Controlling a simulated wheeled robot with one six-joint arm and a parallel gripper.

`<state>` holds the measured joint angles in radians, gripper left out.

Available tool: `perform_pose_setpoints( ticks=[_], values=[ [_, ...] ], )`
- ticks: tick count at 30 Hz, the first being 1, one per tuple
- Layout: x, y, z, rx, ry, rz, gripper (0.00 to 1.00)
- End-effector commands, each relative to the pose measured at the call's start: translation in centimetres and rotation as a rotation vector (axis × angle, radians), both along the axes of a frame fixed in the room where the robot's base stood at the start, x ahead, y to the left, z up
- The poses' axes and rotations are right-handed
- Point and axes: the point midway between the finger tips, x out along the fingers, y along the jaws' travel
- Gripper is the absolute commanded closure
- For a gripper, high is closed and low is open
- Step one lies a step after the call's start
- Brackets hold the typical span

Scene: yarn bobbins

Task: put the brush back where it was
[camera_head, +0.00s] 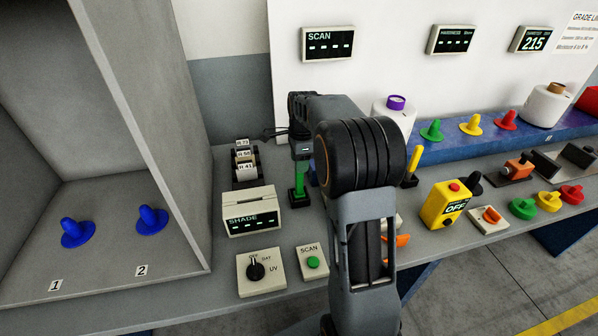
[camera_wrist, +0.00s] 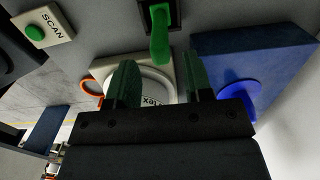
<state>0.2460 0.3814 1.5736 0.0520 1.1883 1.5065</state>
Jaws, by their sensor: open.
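A green upright handle, probably the brush (camera_head: 299,186), stands on a small black base on the bench in the head view. In the wrist view the green handle (camera_wrist: 160,35) shows at the top, beyond my fingertips and apart from them. My gripper (camera_wrist: 160,72) is open, with nothing held between its two green fingers. In the head view my gripper (camera_head: 301,146) is right above the green handle, partly hidden by my arm. The bristles cannot be made out.
A shade box (camera_head: 250,212), dial box (camera_head: 262,271) and scan button box (camera_head: 313,262) stand near the front left. A white round pan (camera_wrist: 150,84) and blue block (camera_wrist: 262,62) show in the wrist view. A yellow handle (camera_head: 413,162) stands right of my arm.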

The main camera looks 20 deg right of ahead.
Motion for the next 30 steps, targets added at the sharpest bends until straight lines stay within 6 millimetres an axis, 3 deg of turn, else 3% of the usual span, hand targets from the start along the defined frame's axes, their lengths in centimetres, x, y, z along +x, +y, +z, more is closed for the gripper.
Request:
perform_pose_setpoints(
  ticks=[6, 13, 16, 20, 23, 30],
  values=[
    [0.0, -0.2, 3.9, -0.001, -0.003, -0.001, 0.53],
    [-0.2, -0.2, 6.3, -0.002, -0.003, 0.01, 0.53],
    [-1.2, 0.7, 7.2, -0.01, -0.024, 0.097, 0.53],
    [-4.6, 3.3, 8.4, -0.045, -0.086, 0.38, 0.53],
    [-8.4, 5.5, 8.6, -0.091, -0.143, 0.674, 0.53],
    [-16.8, 9.3, 6.6, -0.232, -0.248, 1.32, 0.53]
  ],
)
